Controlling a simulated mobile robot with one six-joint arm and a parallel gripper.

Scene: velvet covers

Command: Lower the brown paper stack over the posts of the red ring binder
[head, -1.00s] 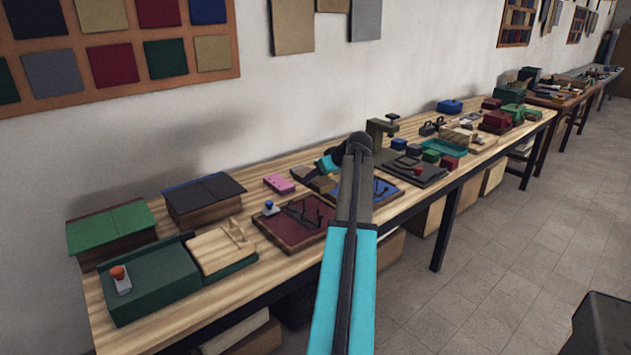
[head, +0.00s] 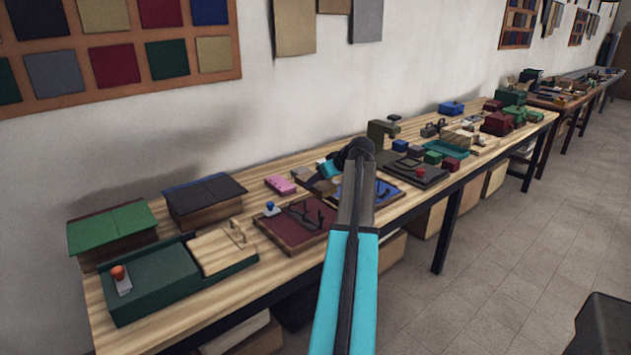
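The red ring binder (head: 284,232) lies open on the wooden table, a dark red board with thin dark curved metal parts standing on it. My gripper (head: 318,182) is small and far off, just behind the binder's far right side, below a cyan wrist part. A brown block that looks like the paper stack (head: 324,188) is right at the gripper's tip, behind the binder and not over its middle. Whether the fingers are closed on it is too small to tell. My arm hides part of the area to the right.
A blue binder board (head: 386,191) lies right of my arm. A pink block (head: 280,185) and a blue-knobbed stamp (head: 271,208) are close by. A dark green base (head: 152,287) and cover stacks (head: 204,198) fill the left. A clamp-like stand (head: 381,135) rises behind.

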